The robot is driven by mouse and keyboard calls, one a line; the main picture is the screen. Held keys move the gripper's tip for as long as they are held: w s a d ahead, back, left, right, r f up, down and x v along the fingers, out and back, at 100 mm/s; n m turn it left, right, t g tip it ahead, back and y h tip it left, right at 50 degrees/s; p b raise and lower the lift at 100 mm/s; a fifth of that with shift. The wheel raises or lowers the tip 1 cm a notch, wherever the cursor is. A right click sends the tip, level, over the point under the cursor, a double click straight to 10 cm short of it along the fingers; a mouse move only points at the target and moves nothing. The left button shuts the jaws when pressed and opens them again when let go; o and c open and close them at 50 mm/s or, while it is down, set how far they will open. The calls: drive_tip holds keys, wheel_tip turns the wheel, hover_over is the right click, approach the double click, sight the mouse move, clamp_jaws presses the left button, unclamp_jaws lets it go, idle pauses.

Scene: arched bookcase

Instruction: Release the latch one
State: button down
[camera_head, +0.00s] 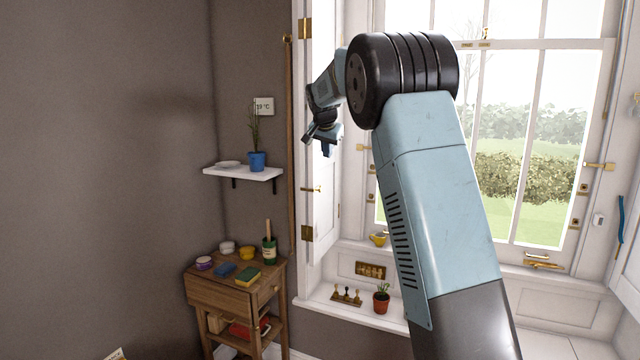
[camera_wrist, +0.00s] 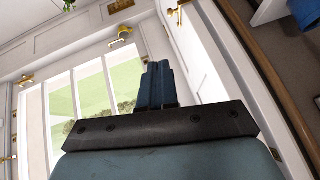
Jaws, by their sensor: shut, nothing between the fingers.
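My gripper (camera_head: 327,150) is shut and empty, raised in front of the white shutter panel at the left of the window. In the wrist view its two blue fingers (camera_wrist: 157,68) lie together. Brass latches show on the window: one on the left frame (camera_head: 363,147), right of my gripper and apart from it, and one on the right frame (camera_head: 598,166). A brass knob (camera_head: 311,188) is on the shutter below my gripper. In the wrist view a brass latch (camera_wrist: 121,34) lies beyond the fingertips, to the left, not touched. I cannot tell which is latch one.
A white shelf (camera_head: 243,173) with a blue pot (camera_head: 257,161) hangs on the left wall. A wooden side table (camera_head: 236,290) with small items stands below. A potted plant (camera_head: 381,299) sits on the window ledge. My arm hides part of the window.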

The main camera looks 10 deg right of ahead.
drive_tip(key=w, duration=0.1)
drive_tip(key=w+f, duration=0.1)
drive_tip(key=w+a, duration=0.1)
drive_tip(key=w, duration=0.1)
drive_tip(key=shift+f, duration=0.2)
